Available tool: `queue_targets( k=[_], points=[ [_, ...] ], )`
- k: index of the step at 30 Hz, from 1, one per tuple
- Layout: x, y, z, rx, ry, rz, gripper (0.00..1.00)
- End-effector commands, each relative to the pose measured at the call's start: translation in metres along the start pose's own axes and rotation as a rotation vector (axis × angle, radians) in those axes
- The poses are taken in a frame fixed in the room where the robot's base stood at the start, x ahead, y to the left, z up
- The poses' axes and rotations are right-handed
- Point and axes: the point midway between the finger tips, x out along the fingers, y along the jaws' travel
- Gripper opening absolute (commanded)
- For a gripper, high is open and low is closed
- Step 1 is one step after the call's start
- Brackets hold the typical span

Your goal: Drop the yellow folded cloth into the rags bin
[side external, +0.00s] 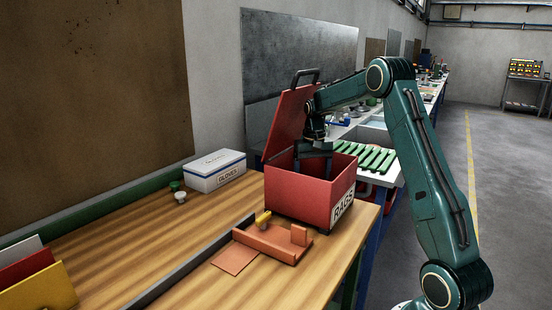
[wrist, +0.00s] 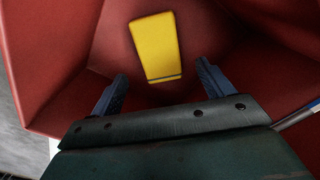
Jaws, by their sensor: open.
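The red rags bin (side external: 300,196) stands on the wooden bench with its lid (side external: 291,124) raised, and its label reads RAGS. My gripper (side external: 314,160) points down into the bin's open top. In the wrist view my gripper (wrist: 161,90) has its two blue fingers spread wide with nothing between them. The yellow folded cloth (wrist: 155,46) lies inside the bin, beyond the fingertips and apart from them. The bin's red inner walls (wrist: 60,45) surround it. The cloth is hidden by the bin wall in the side view.
An orange tray (side external: 265,245) with a small yellow item (side external: 263,217) sits in front of the bin. A white gloves box (side external: 215,170) and small knobs stand to the left. Green slats (side external: 368,157) lie behind the bin at right. The bench's middle left is clear.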

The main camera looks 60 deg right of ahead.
Motion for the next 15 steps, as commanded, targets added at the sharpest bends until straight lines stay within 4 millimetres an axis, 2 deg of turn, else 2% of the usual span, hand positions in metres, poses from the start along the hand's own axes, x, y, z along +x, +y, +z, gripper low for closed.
queue_targets(
  k=[7,15],
  points=[
    [-0.032,0.000,-0.001,0.000,0.003,0.000,0.80],
    [-0.043,0.000,0.000,0.000,0.000,0.000,0.80]
  ],
)
